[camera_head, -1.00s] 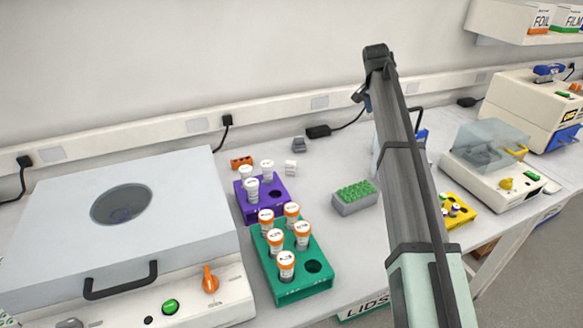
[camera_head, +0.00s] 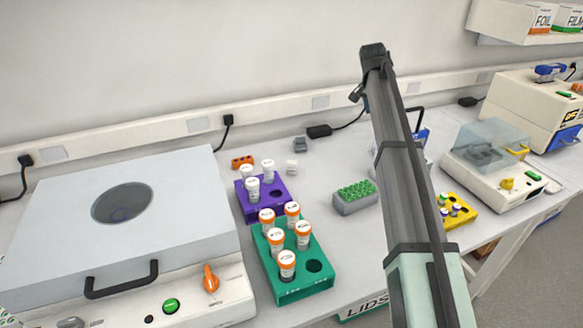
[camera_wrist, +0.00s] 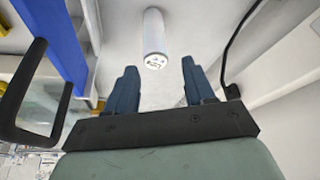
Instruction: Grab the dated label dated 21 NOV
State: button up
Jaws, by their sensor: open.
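My gripper (camera_wrist: 158,66) shows in the wrist view with its two blue fingers apart and nothing clasped. A white cylinder (camera_wrist: 154,32) with dark print on its near end lies just beyond the fingertips, between them in the picture. I cannot read a date on it or tell whether it is the 21 NOV label. In the head view my arm hides the gripper and whatever is in front of it. A small white item (camera_head: 291,167) stands behind the purple rack (camera_head: 276,211); its print is too small to read.
A blue-panelled device with a dark handle (camera_wrist: 22,105) is close at the wrist view's left. In the head view, a green rack (camera_head: 291,293) holds several orange-capped tubes. A grey block with a green top (camera_head: 355,203) stands left of my arm. Bench is clear around it.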

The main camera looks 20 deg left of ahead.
jog(key=s+a+n, duration=0.1)
jog(key=s+a, duration=0.3)
jog(key=a, duration=0.6)
jog(key=m+g+y, duration=0.4)
jog(key=m+g, duration=0.1)
jog(key=m, duration=0.8)
send_near(292, 162)
jog(key=x, duration=1.1)
jog(key=shift+w+f, duration=0.1)
jog(key=shift+f, duration=0.05)
jog(key=shift+c, duration=0.2)
grip_shut()
